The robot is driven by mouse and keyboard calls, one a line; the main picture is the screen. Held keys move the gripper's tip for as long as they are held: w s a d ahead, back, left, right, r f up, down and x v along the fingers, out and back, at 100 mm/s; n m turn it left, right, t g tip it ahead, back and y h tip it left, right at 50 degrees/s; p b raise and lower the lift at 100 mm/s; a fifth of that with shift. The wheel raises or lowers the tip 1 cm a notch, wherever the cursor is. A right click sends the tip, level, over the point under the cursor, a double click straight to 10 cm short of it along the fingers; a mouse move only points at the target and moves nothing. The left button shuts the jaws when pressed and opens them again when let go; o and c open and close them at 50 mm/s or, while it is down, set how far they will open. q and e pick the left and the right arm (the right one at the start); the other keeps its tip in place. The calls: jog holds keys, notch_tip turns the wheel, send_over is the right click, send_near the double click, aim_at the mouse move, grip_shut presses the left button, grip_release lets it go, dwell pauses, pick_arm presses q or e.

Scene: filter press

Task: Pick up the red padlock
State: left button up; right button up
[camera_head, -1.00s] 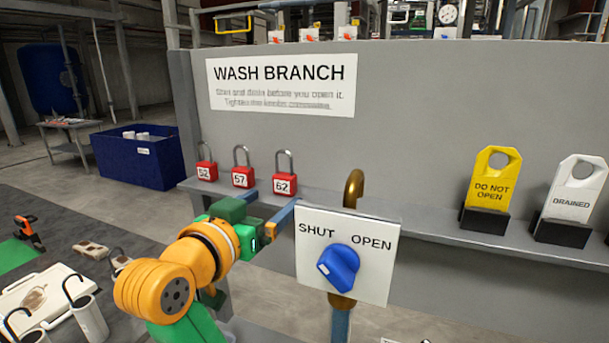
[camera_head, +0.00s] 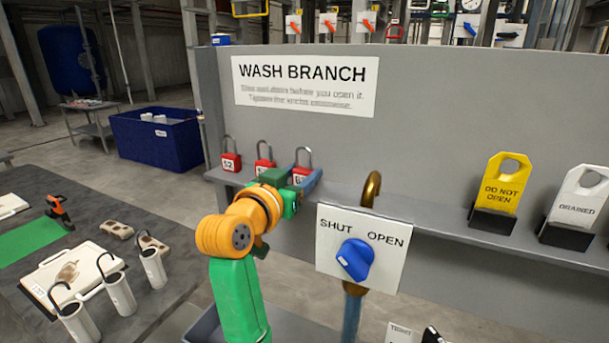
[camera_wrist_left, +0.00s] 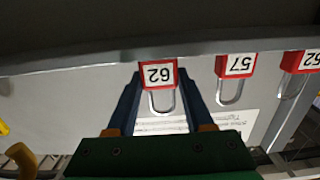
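Three red padlocks with silver shackles stand in a row on the grey shelf: padlock 52 (camera_head: 231,162), padlock 57 (camera_head: 263,165) and padlock 62 (camera_head: 301,174). They appear upside down in the left wrist view, where padlock 62 (camera_wrist_left: 159,73) is central, padlock 57 (camera_wrist_left: 236,65) beside it and padlock 52 (camera_wrist_left: 303,61) at the edge. My left gripper (camera_head: 293,181) is at padlock 62. In the left wrist view its blue fingers (camera_wrist_left: 159,78) are open, one on each side of this padlock, with narrow gaps. My right gripper is not in view.
A white SHUT/OPEN plate with a blue knob (camera_head: 355,259) and a brass pipe (camera_head: 371,188) stand close right of my left gripper. A yellow tag (camera_head: 501,184) and a white tag (camera_head: 577,196) stand farther right. The grey back panel (camera_head: 430,130) rises behind the shelf.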

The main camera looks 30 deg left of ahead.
aim_at(301, 170)
pick_arm(q)
jog(key=shift+s+r, duration=0.1)
grip_shut()
jog(key=shift+w, duration=0.3)
notch_tip(301, 170, up, 9)
jog(key=shift+f+b, duration=0.2)
jog(key=shift+b, duration=0.5)
notch_tip(301, 170, up, 4)
jog(key=shift+r+p, duration=0.1)
jog(key=shift+p, duration=0.6)
